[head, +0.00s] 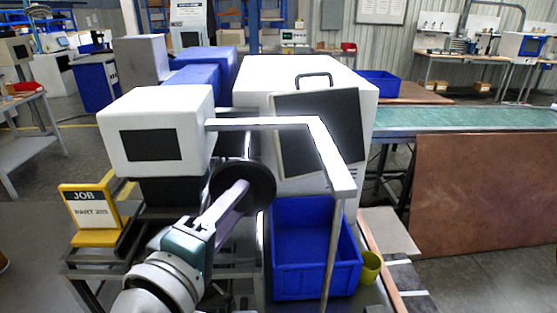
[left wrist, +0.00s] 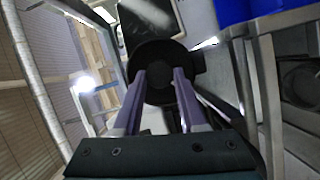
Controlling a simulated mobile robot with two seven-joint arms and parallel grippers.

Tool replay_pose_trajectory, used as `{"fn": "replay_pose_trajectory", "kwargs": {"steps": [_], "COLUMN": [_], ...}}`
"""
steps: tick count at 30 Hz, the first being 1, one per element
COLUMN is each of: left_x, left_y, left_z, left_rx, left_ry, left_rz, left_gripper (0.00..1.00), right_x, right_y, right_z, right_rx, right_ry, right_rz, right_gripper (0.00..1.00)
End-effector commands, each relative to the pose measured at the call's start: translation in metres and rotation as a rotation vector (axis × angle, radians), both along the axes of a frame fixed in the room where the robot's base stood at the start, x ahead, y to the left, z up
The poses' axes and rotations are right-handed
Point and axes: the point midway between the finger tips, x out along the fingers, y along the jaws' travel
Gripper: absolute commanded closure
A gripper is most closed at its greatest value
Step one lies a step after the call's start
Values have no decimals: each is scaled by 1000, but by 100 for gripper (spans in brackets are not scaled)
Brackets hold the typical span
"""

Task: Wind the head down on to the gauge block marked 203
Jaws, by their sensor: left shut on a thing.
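A white box-like head (head: 155,105) with a dark window stands at left centre, above a dark block-like part. A dark round handwheel (head: 262,190) is to its right, and it shows in the left wrist view (left wrist: 188,62). My left gripper (head: 240,190) reaches up to the wheel, and its two purple-grey fingers (left wrist: 158,82) are shut on the wheel's dark part between them. A yellow stand holds a JOB card (head: 88,207); its second line seems to end in 203 but is small. I cannot make out a gauge block marked 203. My right gripper is not in view.
A blue bin (head: 315,275) and a yellow-green cup (head: 370,268) stand right of the wheel. A pale bent bar (head: 325,150) runs from the head over the bin. A white cabinet (head: 255,75) with a dark panel is behind. A green conveyor (head: 470,118) lies at right.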

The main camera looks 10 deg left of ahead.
Motion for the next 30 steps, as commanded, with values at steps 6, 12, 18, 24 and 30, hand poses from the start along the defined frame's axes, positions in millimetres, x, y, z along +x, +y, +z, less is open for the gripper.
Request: {"fn": "replay_pose_trajectory", "kwargs": {"steps": [6, 12, 18, 24, 30], "left_x": [0, 0, 0, 0, 0], "left_y": [-1, -1, -1, -1, -1], "left_z": [6, 4, 3, 2, 2], "left_rx": [127, 201, 231, 237, 236], "left_ry": [37, 58, 65, 67, 67], "left_rz": [1, 1, 0, 0, 0], "left_gripper": [100, 100, 100, 100, 100], "right_x": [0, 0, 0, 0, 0], "right_y": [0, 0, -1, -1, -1], "right_z": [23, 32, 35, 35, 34], "right_rx": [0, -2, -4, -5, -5], "right_ry": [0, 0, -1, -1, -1], "right_rz": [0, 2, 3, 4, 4], "right_gripper": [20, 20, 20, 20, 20]}}
